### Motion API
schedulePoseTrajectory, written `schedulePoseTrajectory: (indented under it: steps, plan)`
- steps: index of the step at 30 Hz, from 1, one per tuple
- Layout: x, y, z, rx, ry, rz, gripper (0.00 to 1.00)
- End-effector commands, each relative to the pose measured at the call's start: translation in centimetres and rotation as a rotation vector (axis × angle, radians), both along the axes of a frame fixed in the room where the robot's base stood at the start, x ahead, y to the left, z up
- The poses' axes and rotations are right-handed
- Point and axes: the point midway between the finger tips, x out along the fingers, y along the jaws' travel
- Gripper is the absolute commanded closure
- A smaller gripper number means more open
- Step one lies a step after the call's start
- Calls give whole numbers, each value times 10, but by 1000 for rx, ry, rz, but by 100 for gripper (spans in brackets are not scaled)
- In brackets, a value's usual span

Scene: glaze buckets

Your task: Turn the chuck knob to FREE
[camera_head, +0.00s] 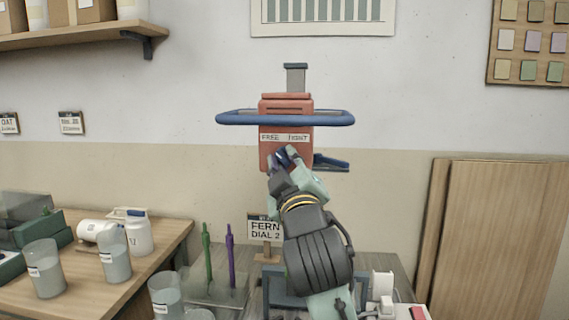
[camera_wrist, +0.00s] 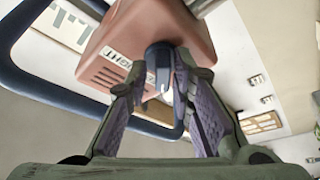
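The chuck knob (camera_wrist: 158,62) is a small dark blue knob on the face of the red-orange housing (camera_head: 301,104). A white label (camera_head: 285,137) above it reads FREE on the left and apparently TIGHT on the right. In the wrist view, the two purple-padded fingers of my gripper (camera_wrist: 160,88) stand one on each side of the knob. The gaps are too small to tell whether the pads touch it. In the head view, my gripper (camera_head: 286,156) covers most of the knob, and I cannot read where it points.
A blue hoop bar (camera_head: 230,118) surrounds the housing, and a blue lever (camera_head: 332,163) sticks out at its lower right. Below left, a wooden bench (camera_head: 95,297) holds cups and a white jar (camera_head: 138,236). A green rod (camera_head: 207,255) and a purple rod (camera_head: 230,257) stand below.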

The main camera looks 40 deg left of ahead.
Motion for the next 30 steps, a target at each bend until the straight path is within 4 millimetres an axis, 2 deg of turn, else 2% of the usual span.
schedulePoseTrajectory:
  steps: [1,6,30]
  plan:
    - [4,-2,6,8,-9,-10,79]
    - [3,-1,5,6,-7,-6,68]
    - [-1,0,0,2,-2,2,68]
